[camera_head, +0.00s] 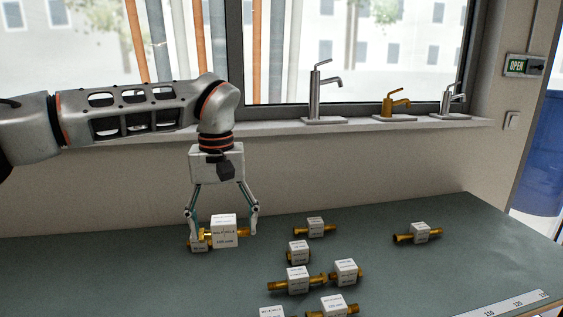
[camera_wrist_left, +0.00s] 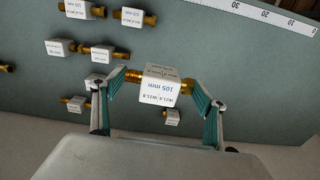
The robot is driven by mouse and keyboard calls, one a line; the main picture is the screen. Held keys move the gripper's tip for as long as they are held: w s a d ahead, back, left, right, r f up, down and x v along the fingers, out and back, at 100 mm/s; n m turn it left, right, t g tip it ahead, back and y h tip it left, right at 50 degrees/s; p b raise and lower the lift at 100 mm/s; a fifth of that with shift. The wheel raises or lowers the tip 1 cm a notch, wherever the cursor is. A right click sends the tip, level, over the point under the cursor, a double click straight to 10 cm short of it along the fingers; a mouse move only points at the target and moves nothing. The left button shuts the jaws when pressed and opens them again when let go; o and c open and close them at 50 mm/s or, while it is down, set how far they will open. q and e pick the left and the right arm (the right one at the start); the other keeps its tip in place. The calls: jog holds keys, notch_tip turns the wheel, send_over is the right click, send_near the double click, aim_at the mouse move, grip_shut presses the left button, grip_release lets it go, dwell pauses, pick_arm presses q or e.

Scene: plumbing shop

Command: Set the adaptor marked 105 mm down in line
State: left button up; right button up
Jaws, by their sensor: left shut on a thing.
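The adaptor marked 105 mm (camera_head: 224,240) is a brass fitting with a white labelled block around its middle. My left gripper (camera_head: 225,233) is shut on it, with one finger at each brass end. In the left wrist view the same adaptor (camera_wrist_left: 160,92) lies level between the fingertips of the left gripper (camera_wrist_left: 158,82), its label readable. It looks held above the bench; its exact height I cannot tell. Another adaptor (camera_head: 198,246) sits on the bench close by, partly hidden by the held one. My right gripper is not in view.
Several other labelled brass adaptors, such as one at the back (camera_head: 315,227), one far right (camera_head: 418,233) and one in the middle (camera_head: 297,281), stand on the green bench (camera_head: 120,280). A white ruler strip (camera_head: 512,303) lies at the front right. The bench's left side is clear.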

pick_arm(q)
jog(key=shift+m, duration=0.9)
jog(key=s+a+f, duration=0.4)
jog(key=f, duration=0.1)
jog(key=s+a+f, duration=0.4)
jog(key=f, duration=0.2)
jog(key=s+a+f, duration=0.4)
jog(key=f, duration=0.1)
jog(key=shift+s+a+f, duration=0.25)
jog(key=shift+s+f, duration=0.05)
jog(key=shift+s, duration=0.05)
jog(key=shift+s+f, duration=0.15)
jog(key=shift+s, duration=0.15)
